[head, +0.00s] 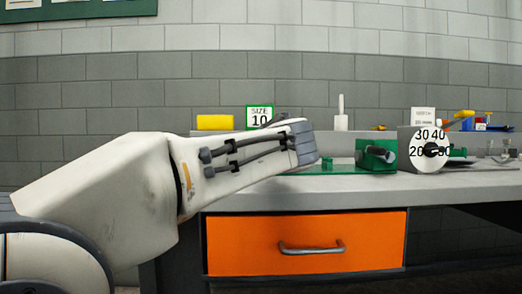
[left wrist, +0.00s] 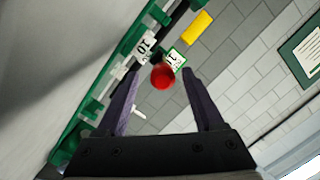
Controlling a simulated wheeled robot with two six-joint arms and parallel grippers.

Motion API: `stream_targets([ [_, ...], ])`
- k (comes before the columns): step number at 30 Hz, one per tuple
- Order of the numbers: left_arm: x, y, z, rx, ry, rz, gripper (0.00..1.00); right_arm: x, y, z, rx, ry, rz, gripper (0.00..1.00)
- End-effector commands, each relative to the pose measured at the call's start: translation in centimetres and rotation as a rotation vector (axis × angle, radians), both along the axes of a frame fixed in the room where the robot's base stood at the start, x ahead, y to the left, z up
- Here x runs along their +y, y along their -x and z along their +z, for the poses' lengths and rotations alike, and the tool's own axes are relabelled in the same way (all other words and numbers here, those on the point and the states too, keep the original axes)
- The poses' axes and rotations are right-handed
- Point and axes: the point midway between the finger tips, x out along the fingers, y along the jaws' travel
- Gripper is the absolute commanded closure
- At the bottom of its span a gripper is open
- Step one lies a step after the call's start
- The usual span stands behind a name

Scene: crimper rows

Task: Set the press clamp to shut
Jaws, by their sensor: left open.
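A round red knob (left wrist: 163,78) shows end-on in the left wrist view, between the tips of my left gripper (left wrist: 160,73). The gripper's two dark fingers are open, with a gap on each side of the knob. I cannot tell how far beyond the tips it lies. Green and dark rail parts (left wrist: 97,95) run along the left of that view. In the head view my left arm reaches over the bench and hides the knob, the gripper fingers and most of the clamp. A green base plate (head: 300,172) shows beneath. My right gripper is not in view.
A green block (head: 375,155) and a numbered dial (head: 430,151) stand right of my arm on the grey bench (head: 300,190). An orange drawer (head: 305,263) is below.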

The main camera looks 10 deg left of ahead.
Motion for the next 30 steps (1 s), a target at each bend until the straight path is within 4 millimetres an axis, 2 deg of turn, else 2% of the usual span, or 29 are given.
stream_targets([
  [6, -2.0, 4.2, 0.7, 0.001, 0.0, -0.006, 0.31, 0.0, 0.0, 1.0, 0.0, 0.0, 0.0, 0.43],
  [13, -3.2, 7.1, 0.8, 0.002, 0.0, -0.003, 0.31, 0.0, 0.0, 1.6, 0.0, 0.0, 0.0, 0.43],
  [18, -3.4, 7.8, 0.8, 0.001, 0.001, 0.0, 0.31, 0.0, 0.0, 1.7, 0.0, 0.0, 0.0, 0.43],
  [26, -3.4, 7.7, 0.8, 0.002, 0.002, -0.001, 0.31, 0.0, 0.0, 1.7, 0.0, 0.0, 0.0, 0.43],
  [30, -4.4, 6.6, 1.9, 0.0, 0.031, -0.02, 0.31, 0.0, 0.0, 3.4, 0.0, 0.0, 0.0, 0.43],
])
